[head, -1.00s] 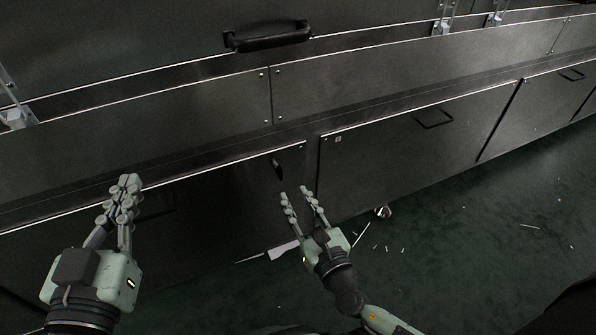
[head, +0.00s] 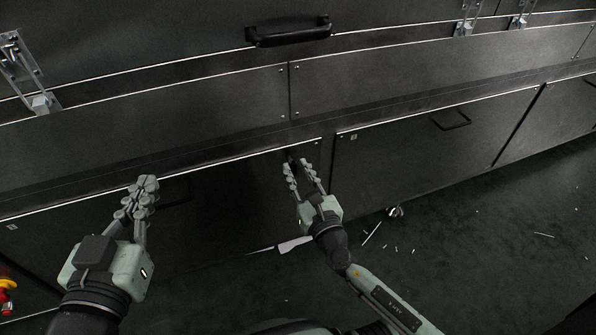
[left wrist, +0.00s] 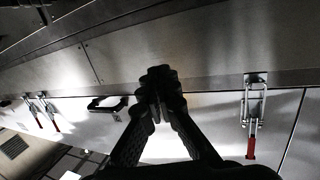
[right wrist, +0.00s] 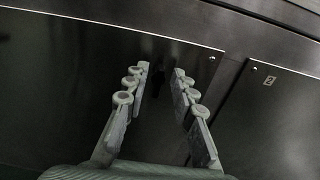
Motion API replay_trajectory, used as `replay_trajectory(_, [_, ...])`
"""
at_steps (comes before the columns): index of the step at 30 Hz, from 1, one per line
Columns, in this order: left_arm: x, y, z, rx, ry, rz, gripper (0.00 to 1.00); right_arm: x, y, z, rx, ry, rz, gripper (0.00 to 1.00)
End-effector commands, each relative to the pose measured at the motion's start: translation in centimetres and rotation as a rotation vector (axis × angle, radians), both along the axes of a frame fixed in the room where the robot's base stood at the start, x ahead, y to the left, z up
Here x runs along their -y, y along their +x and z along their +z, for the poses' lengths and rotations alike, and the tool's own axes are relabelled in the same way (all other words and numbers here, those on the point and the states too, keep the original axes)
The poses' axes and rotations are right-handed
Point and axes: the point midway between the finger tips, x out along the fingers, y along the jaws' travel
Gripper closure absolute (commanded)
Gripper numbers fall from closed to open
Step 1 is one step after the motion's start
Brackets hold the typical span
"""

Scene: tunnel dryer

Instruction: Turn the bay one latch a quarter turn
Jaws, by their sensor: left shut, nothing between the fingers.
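The bay one latch (head: 292,155) is a small dark handle near the upper right corner of the dark left lower door (head: 235,195). In the head view it is partly hidden by my right gripper (head: 299,169), which is open with its fingertips at the latch. In the right wrist view the dark latch (right wrist: 157,76) lies between the spread fingertips of the right gripper (right wrist: 158,74); contact cannot be told. My left gripper (head: 144,186) is shut and empty in front of the same door, further left. It also shows shut in the left wrist view (left wrist: 158,75).
The neighbouring door (head: 420,150) on the right carries a small label, reading 2 in the right wrist view (right wrist: 268,80). A black bar handle (head: 290,31) and clamps (head: 466,20) sit above. A pale flat piece (head: 293,244) and scraps lie on the green floor.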

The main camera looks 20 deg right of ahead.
Motion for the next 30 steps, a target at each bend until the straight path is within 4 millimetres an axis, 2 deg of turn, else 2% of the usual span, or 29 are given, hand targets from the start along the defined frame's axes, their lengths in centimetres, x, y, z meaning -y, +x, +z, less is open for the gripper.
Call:
replay_trajectory(1, [0.0,0.0,0.0,0.0,0.0,0.0,1.0,0.0,0.0,0.0,0.0,0.0,0.0,0.84])
replay_trajectory(5, [0.0,0.0,0.0,0.0,0.0,0.0,1.0,0.0,0.0,0.0,0.0,0.0,0.0,1.0])
replay_trajectory(17, [0.1,0.0,0.3,0.019,-0.008,-0.002,1.0,0.0,0.0,0.0,0.0,0.016,0.0,1.0])
replay_trajectory(23, [1.6,-0.3,3.4,0.158,-0.079,-0.033,1.0,0.1,0.0,-0.2,-0.002,0.095,0.0,1.0])
replay_trajectory(30, [3.0,-2.2,9.2,0.442,-0.219,-0.072,1.0,0.3,0.0,-0.4,-0.008,0.281,0.0,1.0])
